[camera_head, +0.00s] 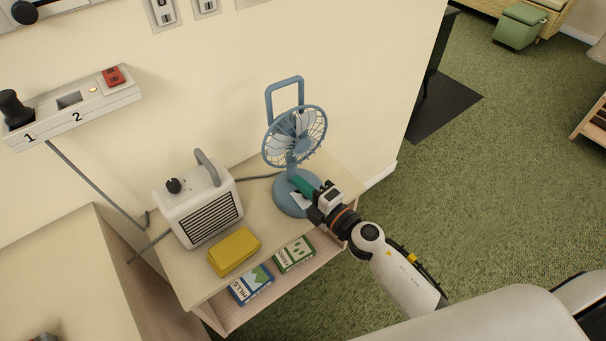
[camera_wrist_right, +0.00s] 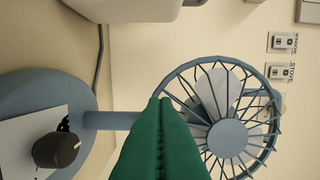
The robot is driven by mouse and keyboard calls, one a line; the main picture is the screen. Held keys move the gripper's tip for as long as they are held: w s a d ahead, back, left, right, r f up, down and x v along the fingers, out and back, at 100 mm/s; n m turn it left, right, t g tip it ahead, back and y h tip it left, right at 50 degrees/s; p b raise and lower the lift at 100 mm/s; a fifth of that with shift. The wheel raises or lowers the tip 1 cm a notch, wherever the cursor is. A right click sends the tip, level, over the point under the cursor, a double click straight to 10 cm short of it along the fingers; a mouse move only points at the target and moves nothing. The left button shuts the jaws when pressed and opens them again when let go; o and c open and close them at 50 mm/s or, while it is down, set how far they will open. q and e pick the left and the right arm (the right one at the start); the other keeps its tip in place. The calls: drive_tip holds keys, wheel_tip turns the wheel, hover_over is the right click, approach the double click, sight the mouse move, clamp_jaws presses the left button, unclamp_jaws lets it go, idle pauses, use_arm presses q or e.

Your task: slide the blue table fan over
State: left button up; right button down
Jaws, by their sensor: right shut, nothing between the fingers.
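The blue table fan (camera_head: 283,190) stands upright on the pale wooden stand (camera_head: 190,283), near its right end by the wall. It has a round base, a caged head and a loop handle on top. In the right wrist view the fan's base (camera_wrist_right: 30,92) is at left, with a dark knob on a white plate, and its caged head is at right. My right gripper (camera_head: 299,183) has green fingers, shut and empty, at the stem just above the base. I cannot tell whether they touch the fan. My left gripper is not in view.
A white heater (camera_head: 199,205) and a yellow box (camera_head: 234,251) stand left of the fan. Two small boxes, blue (camera_head: 250,284) and green (camera_head: 294,254), lie on the lower shelf. A grey cord runs behind the fan. The wall is close behind. Green carpet lies right of the stand.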

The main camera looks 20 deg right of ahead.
drive_tip(key=shift+w+d, duration=0.2)
drive_tip(key=shift+w, duration=0.3)
drive_tip(key=shift+w+d, duration=0.15)
drive_tip(key=shift+w, duration=0.3)
drive_tip(key=shift+w+d, duration=0.15)
drive_tip(key=shift+w, duration=0.1)
drive_tip(key=w+d+b, duration=0.2)
drive_tip(key=w+d, duration=0.2)
drive_tip(key=w, duration=0.8)
drive_tip(key=shift+w+d, duration=0.15)
drive_tip(key=shift+d, duration=0.1)
drive_tip(key=shift+f, duration=0.1)
